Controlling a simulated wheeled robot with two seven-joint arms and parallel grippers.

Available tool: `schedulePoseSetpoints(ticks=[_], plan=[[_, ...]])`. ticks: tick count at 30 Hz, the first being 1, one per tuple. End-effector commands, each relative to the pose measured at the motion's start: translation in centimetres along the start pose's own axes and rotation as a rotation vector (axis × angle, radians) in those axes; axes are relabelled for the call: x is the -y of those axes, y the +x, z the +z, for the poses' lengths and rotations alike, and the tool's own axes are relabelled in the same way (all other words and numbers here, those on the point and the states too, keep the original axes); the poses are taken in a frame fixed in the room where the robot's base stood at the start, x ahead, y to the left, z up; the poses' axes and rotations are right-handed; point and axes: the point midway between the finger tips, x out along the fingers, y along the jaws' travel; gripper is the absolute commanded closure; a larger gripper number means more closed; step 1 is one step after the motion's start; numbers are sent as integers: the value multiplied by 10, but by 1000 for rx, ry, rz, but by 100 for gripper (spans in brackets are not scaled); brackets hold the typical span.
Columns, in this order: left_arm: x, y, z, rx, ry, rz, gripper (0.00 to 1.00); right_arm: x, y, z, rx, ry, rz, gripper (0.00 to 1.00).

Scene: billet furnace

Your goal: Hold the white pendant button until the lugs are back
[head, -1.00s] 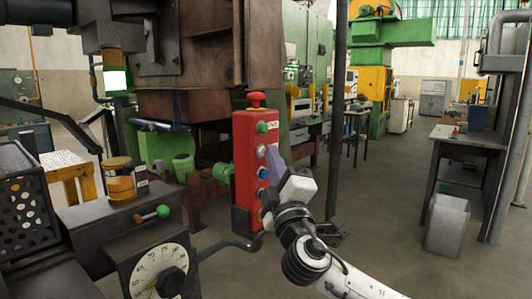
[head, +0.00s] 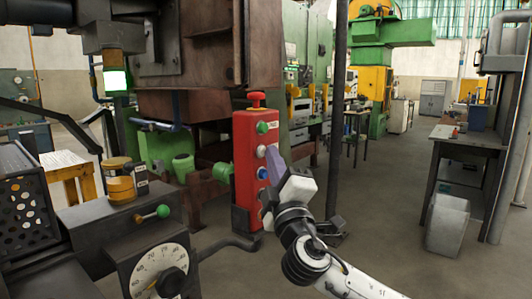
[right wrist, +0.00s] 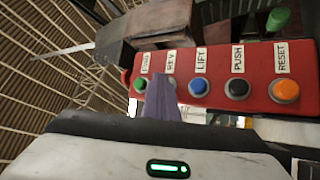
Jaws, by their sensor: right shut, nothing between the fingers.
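I cannot make out the lugs. My left gripper is not in view.
A black button (right wrist: 237,88) and an orange button (right wrist: 285,90) follow on the pendant. A dial box (head: 158,264) and a console with a green-knobbed lever (head: 162,211) stand at the front left. Brown machinery (head: 215,45) is behind the pendant. Open floor lies to the right.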

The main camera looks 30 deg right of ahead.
Motion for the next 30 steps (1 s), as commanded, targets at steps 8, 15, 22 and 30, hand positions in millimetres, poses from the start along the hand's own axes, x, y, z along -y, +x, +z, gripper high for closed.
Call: schedulePoseSetpoints(ticks=[8, 15, 22, 30], plan=[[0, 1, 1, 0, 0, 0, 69, -4, -8, 6, 0, 0, -1, 100], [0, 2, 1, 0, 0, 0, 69, -9, -13, 9, 0, 0, 0, 100], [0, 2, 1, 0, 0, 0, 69, -9, -13, 10, 0, 0, 0, 100], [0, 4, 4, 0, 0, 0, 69, -20, -29, 21, 0, -2, -1, 100]])
